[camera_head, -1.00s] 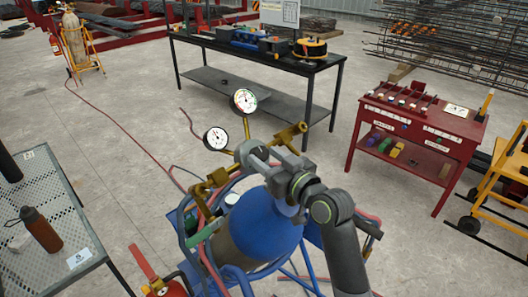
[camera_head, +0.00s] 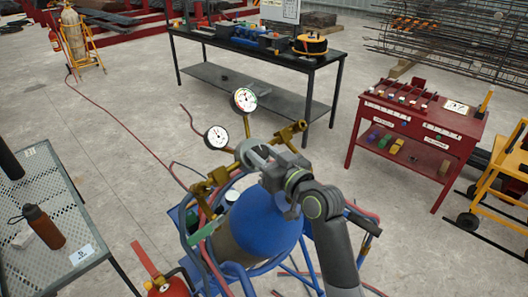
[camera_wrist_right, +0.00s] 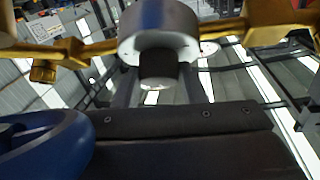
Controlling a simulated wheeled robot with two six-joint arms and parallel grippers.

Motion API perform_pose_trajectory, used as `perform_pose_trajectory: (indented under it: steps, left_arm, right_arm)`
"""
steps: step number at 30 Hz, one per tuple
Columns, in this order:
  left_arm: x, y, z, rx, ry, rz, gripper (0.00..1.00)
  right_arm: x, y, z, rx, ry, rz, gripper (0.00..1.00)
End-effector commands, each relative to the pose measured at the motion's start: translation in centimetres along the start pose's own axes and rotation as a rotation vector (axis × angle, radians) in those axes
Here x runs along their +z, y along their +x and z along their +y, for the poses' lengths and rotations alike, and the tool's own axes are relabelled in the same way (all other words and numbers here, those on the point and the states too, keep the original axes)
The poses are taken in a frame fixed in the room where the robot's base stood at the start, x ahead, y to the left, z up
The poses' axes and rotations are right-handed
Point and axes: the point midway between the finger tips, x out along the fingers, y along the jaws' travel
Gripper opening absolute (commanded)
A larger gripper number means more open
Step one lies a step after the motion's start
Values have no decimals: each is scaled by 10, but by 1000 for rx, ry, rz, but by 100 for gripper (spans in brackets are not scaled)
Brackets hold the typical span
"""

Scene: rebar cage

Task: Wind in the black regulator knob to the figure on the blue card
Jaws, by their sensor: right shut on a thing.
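The black regulator knob (camera_wrist_right: 158,70) shows in the right wrist view below a round silver body (camera_wrist_right: 158,32), with brass fittings either side. My right gripper (camera_head: 257,155) is at the regulator in the head view, above the blue cylinder (camera_head: 262,222), and is shut on the knob; its fingers largely hide the knob there. Two round white dials stand by the regulator, an upper gauge (camera_head: 244,100) and a lower gauge (camera_head: 216,138); their figures are too small to read. I see no clearly blue card; a pale card (camera_head: 81,256) with a small dark mark lies on the left table. My left gripper is out of view.
The cylinder stands in a blue trolley frame with hoses. A red extinguisher (camera_head: 168,287) stands at its front left. A perforated grey table (camera_head: 50,205) holds a brown bottle (camera_head: 43,226). A black workbench (camera_head: 240,85) and a red cart (camera_head: 440,180) stand behind. Open floor lies between.

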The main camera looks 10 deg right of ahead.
Motion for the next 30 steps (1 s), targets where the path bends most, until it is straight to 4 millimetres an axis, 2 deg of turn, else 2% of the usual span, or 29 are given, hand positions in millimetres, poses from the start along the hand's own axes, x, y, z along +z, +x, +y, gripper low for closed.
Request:
perform_pose_trajectory:
  steps: [8,9,10,22,26,30]
  left_arm:
    - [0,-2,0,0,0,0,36]
    - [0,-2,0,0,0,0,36]
    - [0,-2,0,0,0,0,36]
    - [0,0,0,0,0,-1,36]
    - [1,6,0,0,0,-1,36]
    - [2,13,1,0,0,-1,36]
  right_arm:
    - [0,0,0,10,7,0,14]
    - [0,0,0,10,7,0,41]
    - [0,0,0,10,7,0,45]
    - [1,-6,1,9,8,-2,46]
    - [2,-20,1,10,8,1,46]
    - [3,-45,1,11,6,0,46]
